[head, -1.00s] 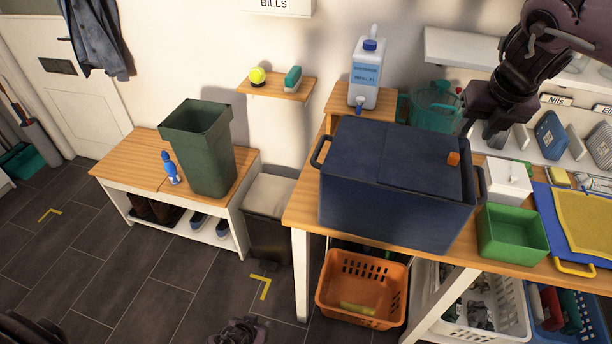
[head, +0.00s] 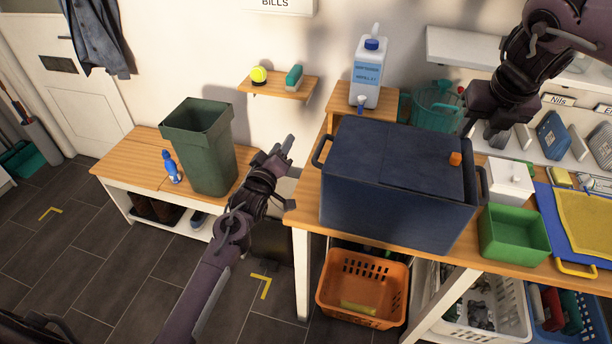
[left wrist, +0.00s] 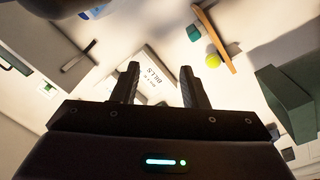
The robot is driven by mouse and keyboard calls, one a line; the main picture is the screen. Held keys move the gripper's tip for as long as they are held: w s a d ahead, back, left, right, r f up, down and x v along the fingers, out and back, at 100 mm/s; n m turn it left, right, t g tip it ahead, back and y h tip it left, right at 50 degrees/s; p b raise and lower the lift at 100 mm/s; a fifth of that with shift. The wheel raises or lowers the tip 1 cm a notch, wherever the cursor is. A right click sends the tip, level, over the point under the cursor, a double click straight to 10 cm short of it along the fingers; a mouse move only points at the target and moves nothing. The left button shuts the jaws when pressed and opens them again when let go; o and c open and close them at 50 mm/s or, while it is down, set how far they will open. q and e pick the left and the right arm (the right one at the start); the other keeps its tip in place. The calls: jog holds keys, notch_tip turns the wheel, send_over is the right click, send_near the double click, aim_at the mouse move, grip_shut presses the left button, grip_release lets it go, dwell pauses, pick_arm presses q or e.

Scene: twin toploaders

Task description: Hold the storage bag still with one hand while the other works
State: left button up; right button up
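The storage bag (head: 385,200) is a dark blue, box-shaped bag with a flat closed top, a handle at each end and an orange tab (head: 455,158) near the top's right side. It stands upright on the wooden table. My left gripper (head: 285,150) is left of the bag, near the table's left end and apart from the bag. The left wrist view shows its two fingers (left wrist: 159,70) spread with nothing between them. My right gripper (head: 479,128) hangs above the bag's back right corner. Its fingers look apart and empty; contact with the bag cannot be seen.
A green open box (head: 512,232) and a white box (head: 508,180) stand right of the bag. A refill jug (head: 367,75) is behind it. An orange basket (head: 362,290) is below. A green bin (head: 203,150) and blue bottle (head: 171,167) stand on the left bench.

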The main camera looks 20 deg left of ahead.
aim_at(458, 155)
pick_arm(q)
jog(key=s+d+n, duration=0.2)
jog(key=d, duration=0.1)
jog(key=s+d+n, duration=0.2)
jog(key=s+d, duration=0.1)
jog(key=s+d+n, duration=0.2)
jog(key=s+d, duration=0.1)
jog(key=shift+s+d+r+g, duration=0.1)
jog(key=shift+d+r+g, duration=0.05)
jog(key=shift+r+g, duration=0.15)
jog(key=w, duration=0.7)
jog(key=shift+w+f, duration=0.1)
jog(key=shift+w, duration=0.25)
pick_arm(e)
jog(key=shift+s, duration=0.1)
jog(key=shift+d, duration=0.1)
pick_arm(q)
grip_shut()
pick_arm(e)
jog(key=shift+o, duration=0.6)
jog(key=shift+s+r, duration=0.1)
jog(key=shift+r, duration=0.05)
jog(key=w+f, duration=0.1)
jog(key=f, duration=0.2)
jog(key=w+f+m, duration=0.1)
jog(key=f, duration=0.2)
jog(key=w+f+m, duration=0.1)
jog(key=f, duration=0.2)
jog(key=shift+w+a+f+h, duration=0.2)
jog(key=shift+w+a+h, duration=0.1)
